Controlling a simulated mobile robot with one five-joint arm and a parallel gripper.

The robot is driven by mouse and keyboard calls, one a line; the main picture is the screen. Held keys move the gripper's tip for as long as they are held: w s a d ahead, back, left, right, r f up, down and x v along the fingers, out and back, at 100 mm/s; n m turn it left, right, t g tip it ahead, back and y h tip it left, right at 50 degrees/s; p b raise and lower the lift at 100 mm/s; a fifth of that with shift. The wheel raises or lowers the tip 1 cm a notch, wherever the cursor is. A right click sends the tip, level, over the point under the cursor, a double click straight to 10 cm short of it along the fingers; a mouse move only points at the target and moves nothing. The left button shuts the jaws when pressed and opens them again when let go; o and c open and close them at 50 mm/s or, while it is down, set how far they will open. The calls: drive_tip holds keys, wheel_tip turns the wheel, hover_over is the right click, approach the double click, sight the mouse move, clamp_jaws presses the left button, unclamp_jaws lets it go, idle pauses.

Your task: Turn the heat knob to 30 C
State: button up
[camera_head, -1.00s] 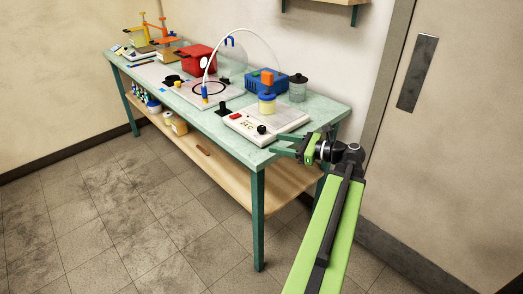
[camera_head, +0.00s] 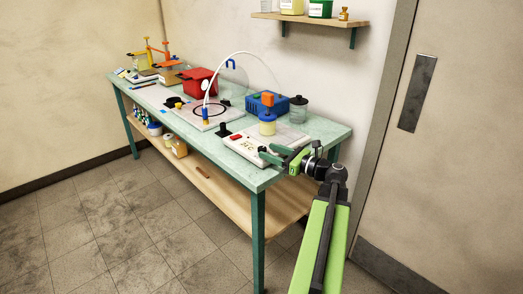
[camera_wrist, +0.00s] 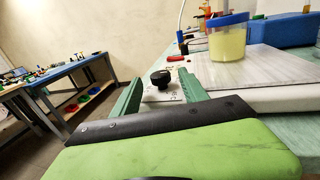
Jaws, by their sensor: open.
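The heat knob (camera_wrist: 161,78) is black and round, on the front panel of a pale hotplate (camera_wrist: 240,72). In the wrist view it shows between my two green fingers, apart from both. My gripper (camera_wrist: 161,86) is open and empty. In the head view, my gripper (camera_head: 268,156) is at the right front corner of the hotplate (camera_head: 285,140), and its fingers largely hide the knob. Dark markings on the panel are too small to read surely.
A jar of yellow liquid (camera_head: 267,127) stands on the hotplate's plate. A red button (camera_head: 237,137) is on the panel. A black-lidded jar (camera_head: 298,113) and a blue box (camera_head: 265,105) stand behind. The green bench edge runs below my gripper.

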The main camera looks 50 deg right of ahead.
sight(262, 148)
drive_tip(key=shift+w+a, duration=0.2)
drive_tip(key=shift+w, duration=0.8)
drive_tip(key=shift+w+a, duration=0.15)
drive_tip(key=shift+w, duration=0.8)
drive_tip(key=shift+c, duration=0.2)
clamp_jaws()
